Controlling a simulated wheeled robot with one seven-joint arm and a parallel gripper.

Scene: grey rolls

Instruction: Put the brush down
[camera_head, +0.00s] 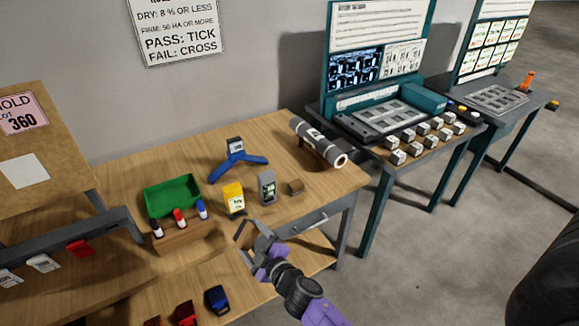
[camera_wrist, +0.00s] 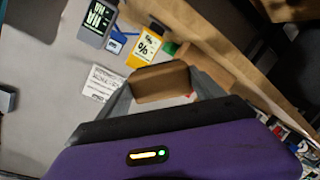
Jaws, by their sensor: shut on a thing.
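My gripper (camera_head: 254,233) is over the front edge of the wooden table, in front of the yellow meter. In the wrist view its two grey fingers (camera_wrist: 160,92) are shut on a plain brown block, which I take to be the brush (camera_wrist: 160,80). Its bristles do not show. In the head view I cannot make the brush out against the brown wood. I cannot tell whether it touches anything.

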